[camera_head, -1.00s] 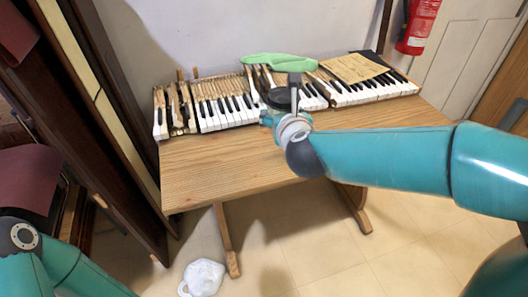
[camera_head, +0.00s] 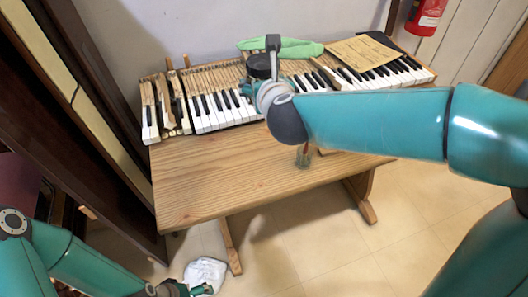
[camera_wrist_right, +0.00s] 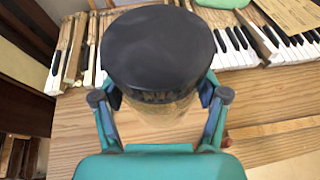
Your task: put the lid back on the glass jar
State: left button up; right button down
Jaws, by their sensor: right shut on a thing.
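The black round lid (camera_wrist_right: 158,45) fills the upper middle of the right wrist view, with its flat top showing. It also shows as a dark disc in the head view (camera_head: 260,66). My right gripper (camera_wrist_right: 160,92) is shut on the lid, one finger on each side. A see-through, tan-looking body (camera_wrist_right: 155,120), seemingly the glass jar, shows below the lid. I cannot tell whether the two touch. In the head view my right wrist and arm hide most of this. My left gripper (camera_head: 192,289) is low at the bottom edge, its fingers unclear.
The wooden table (camera_head: 215,180) is bare at its front left. Piano keys (camera_head: 215,108) line its back, with a green cloth (camera_head: 290,47) and a paper sheet (camera_head: 362,54). A small brown and greenish thing (camera_head: 303,156) shows below my right arm. A white bag (camera_head: 205,272) lies on the floor.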

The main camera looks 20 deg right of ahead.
jog(key=shift+d, duration=0.2)
jog(key=shift+f, duration=0.35)
notch_tip(320, 180, down, 14)
jog(key=b, duration=0.4)
jog(key=shift+f, duration=0.45)
jog(key=shift+s+f+b, duration=0.1)
jog(key=shift+f+b, duration=0.5)
jog(key=shift+f, duration=1.55)
jog(key=shift+c, duration=0.2)
grip_release()
jog(key=shift+f, duration=0.1)
